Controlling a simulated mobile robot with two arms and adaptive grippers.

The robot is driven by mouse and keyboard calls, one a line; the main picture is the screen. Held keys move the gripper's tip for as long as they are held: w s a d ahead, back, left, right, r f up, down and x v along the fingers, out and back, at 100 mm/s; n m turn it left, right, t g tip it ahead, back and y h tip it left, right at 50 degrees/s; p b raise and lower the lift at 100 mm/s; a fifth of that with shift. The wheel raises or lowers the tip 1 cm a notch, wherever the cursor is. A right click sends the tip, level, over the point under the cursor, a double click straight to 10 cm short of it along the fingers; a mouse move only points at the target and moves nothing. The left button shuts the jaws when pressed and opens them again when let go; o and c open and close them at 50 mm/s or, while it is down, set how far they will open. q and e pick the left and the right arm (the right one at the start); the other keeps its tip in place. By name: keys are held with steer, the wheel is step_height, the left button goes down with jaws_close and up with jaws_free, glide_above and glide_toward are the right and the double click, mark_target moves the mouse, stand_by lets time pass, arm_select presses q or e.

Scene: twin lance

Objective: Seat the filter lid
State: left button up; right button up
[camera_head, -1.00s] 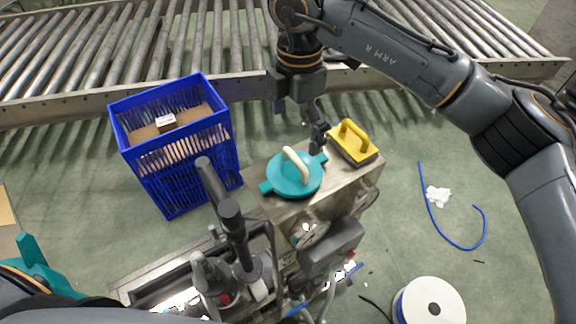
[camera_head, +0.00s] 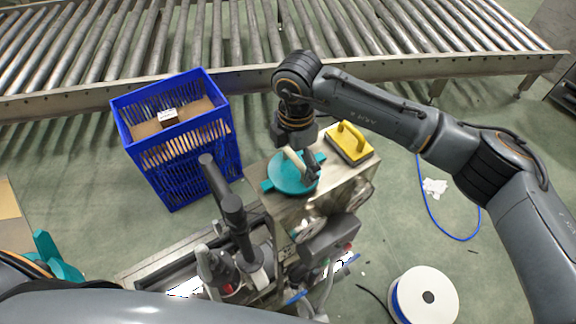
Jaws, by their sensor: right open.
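The teal round filter lid (camera_head: 287,177) with its cream handle (camera_head: 297,162) lies on top of the metal housing (camera_head: 335,186). Its lugs stick out at the sides. I cannot tell from this view whether it sits fully flush. My right gripper (camera_head: 309,170) is open and points down over the lid, close to the right end of the handle. It partly hides the lid's right side and the handle. Whether a finger touches the handle is not clear. My left gripper is not in view.
A yellow float with a handle (camera_head: 349,144) lies on the housing behind the lid, to the right. A blue crate (camera_head: 188,155) holding a cardboard box stands to the left. A roller conveyor (camera_head: 200,45) runs along the back. A white spool (camera_head: 427,297) and blue hose (camera_head: 432,215) lie on the floor.

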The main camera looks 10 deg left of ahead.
steer(key=c, duration=1.4)
steer(key=shift+r, duration=0.1)
